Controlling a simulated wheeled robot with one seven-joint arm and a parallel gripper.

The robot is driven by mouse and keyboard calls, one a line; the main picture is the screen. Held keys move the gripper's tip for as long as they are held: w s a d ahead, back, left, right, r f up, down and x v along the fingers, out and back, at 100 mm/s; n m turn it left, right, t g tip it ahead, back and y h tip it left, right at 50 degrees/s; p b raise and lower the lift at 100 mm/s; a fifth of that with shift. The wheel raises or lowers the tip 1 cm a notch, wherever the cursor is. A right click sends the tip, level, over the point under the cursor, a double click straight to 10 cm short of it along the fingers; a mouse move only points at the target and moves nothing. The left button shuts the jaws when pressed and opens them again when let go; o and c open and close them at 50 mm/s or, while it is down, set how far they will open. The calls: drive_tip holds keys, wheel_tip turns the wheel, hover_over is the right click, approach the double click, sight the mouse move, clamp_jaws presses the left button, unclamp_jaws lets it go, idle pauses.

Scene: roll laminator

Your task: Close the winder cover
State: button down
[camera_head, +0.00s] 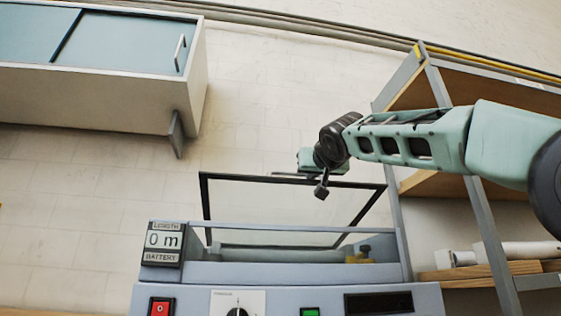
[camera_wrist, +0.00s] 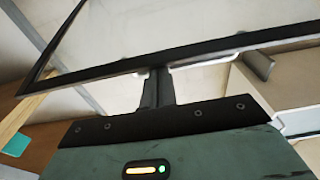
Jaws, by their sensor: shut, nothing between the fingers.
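The winder cover (camera_head: 270,208) is a clear panel in a black frame. It stands raised and tilted at the back of the grey laminator (camera_head: 290,272), over the open winder bay. My gripper (camera_head: 321,190) is at the cover's upper edge, right of its middle, with its fingers shut and empty. In the wrist view the cover's black frame bar (camera_wrist: 215,47) crosses just at the tips of my gripper (camera_wrist: 155,75). I cannot tell whether the fingers touch it.
A grey-framed shelf (camera_head: 480,225) with wooden boards and white rolls stands close on the right, under my arm. A white cabinet (camera_head: 95,100) with blue doors is at the back left. Floor (camera_head: 255,110) is clear behind the laminator. A red switch (camera_head: 161,307) is on the front panel.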

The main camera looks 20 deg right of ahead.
wheel_tip(320, 180, down, 7)
drive_tip(key=s+t+b, duration=0.1)
drive_tip(key=b, duration=0.8)
drive_tip(key=shift+s+a+r+t, duration=0.15)
drive_tip(key=shift+r+t, duration=0.05)
drive_tip(key=shift+t, duration=0.1)
drive_tip(key=shift+b, duration=0.3)
wheel_tip(320, 180, up, 5)
drive_tip(key=p, duration=0.5)
drive_tip(key=f+b+v, duration=0.2)
drive_tip(key=b+v, duration=0.1)
drive_tip(key=v, duration=0.7)
drive_tip(key=shift+w, duration=0.2)
drive_tip(key=shift+a, duration=0.1)
